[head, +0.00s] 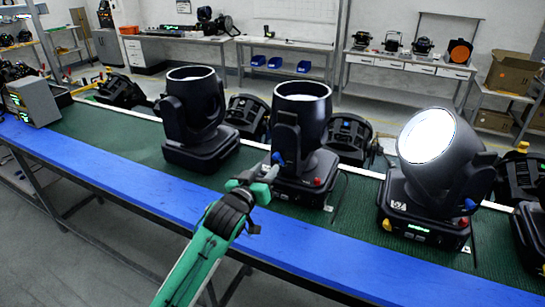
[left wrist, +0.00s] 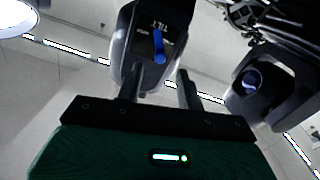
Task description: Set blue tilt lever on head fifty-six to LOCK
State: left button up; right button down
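A black moving-head light (head: 300,135) stands upright on the green mat in the middle of the head view, with a blue tilt lever (head: 278,158) on its near-left side. Its number cannot be read, so I cannot tell if it is head fifty-six. In the left wrist view the blue lever (left wrist: 158,46) lies on a dark arm plate marked TILT, upside down. My left gripper (head: 265,173) is close in front of this lever. In the left wrist view its two fingers (left wrist: 161,74) are apart, with the lever beyond their tips and nothing clearly held. My right gripper is not visible.
Similar heads stand to the left (head: 197,115) and the right (head: 437,165), the right one tilted with its lens showing. A red knob (head: 318,182) sits on the middle base. The blue front edge strip (head: 330,250) is clear. More lights stand behind.

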aim_at(274, 158)
pick_arm(q)
jog(key=shift+p+x, duration=0.65)
jog(key=shift+x, duration=2)
grip_shut()
